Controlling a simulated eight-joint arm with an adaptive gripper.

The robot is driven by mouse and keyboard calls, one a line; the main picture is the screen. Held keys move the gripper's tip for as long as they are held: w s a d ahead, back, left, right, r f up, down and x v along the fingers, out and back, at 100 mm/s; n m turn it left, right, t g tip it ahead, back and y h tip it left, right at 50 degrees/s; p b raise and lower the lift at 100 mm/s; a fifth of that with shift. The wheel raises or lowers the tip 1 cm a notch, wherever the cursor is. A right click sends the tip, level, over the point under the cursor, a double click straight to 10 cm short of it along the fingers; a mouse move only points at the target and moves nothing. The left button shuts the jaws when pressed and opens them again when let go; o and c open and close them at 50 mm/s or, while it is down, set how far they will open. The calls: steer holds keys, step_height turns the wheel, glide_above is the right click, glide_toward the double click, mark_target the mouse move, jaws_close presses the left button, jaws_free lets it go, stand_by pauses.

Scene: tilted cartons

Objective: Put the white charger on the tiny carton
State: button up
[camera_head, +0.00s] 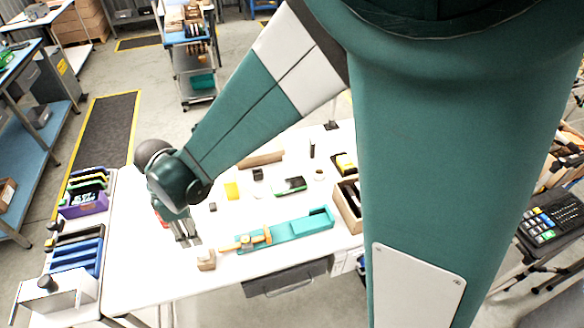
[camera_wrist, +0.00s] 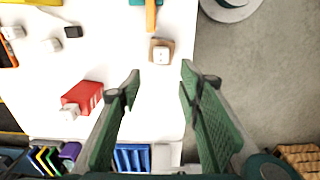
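The tiny carton (camera_head: 206,265) is a small tan box near the table's front edge, to the right of my gripper (camera_head: 188,242) in the head view. In the wrist view the carton (camera_wrist: 153,46) lies ahead of the fingertips. A small white block with two dark dots, which looks like the white charger (camera_wrist: 162,55), rests on the carton's top. My gripper (camera_wrist: 160,84) is open, its two green fingers wide apart with nothing between them. The fingers are apart from the carton and charger.
A teal tray-like holder (camera_head: 300,228) with an orange-handled tool (camera_head: 247,239) is right of the carton. Small items stand farther back. Blue bins (camera_head: 77,255) stand left of the table.

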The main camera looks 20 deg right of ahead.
steer(key=d+r+m+t, duration=0.1)
steer(key=d+r+m, duration=0.3)
steer(key=d+r, duration=0.4)
steer(key=s+d+r+m+t, duration=0.2)
steer(key=s+d+r+m, duration=0.1)
steer(key=d, duration=0.5)
steer(key=s+d+r+m+t, duration=0.2)
steer(key=s+d+r+m, duration=0.2)
steer(key=d, duration=0.5)
steer(key=s+d+r+m+t, duration=0.2)
steer(key=d+m, duration=0.4)
steer(key=d, duration=0.3)
steer(key=shift+s+d+r+m, duration=0.25)
steer(key=shift+s+r+m, duration=0.15)
steer(key=shift+s+r, duration=0.4)
